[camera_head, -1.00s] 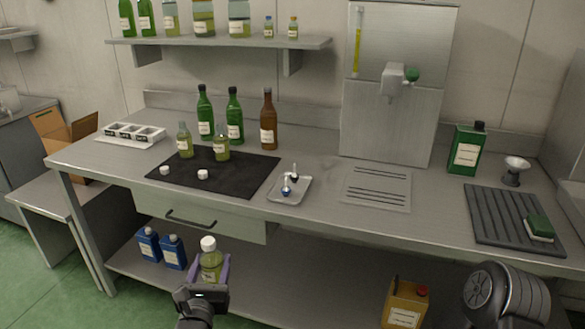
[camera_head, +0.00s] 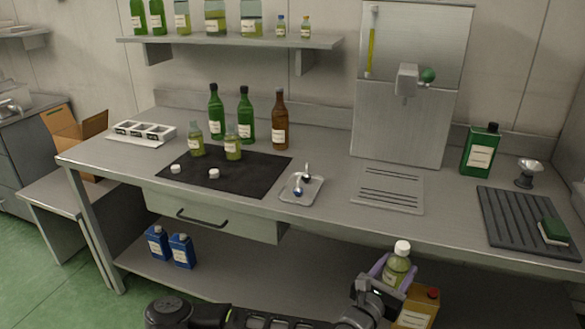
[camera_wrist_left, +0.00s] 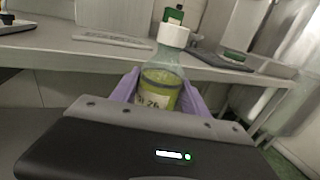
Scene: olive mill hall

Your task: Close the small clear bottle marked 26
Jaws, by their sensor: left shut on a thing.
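My left gripper (camera_head: 393,273), with purple fingers, is shut on a small clear bottle (camera_head: 397,262) of yellow-green liquid. It holds the bottle upright in front of the table edge, clear of the top. In the left wrist view the bottle (camera_wrist_left: 161,80) has a label that seems to read 26, partly hidden by the fingers. A white cap (camera_wrist_left: 173,35) sits on its neck; whether it is fully tight I cannot tell. My right gripper is not in view.
Two small bottles (camera_head: 196,142) (camera_head: 233,146) and two white caps (camera_head: 175,169) (camera_head: 214,173) stand on the dark mat (camera_head: 250,178). A metal tray (camera_head: 302,197) is right of it. An orange canister (camera_head: 418,307) is behind my gripper.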

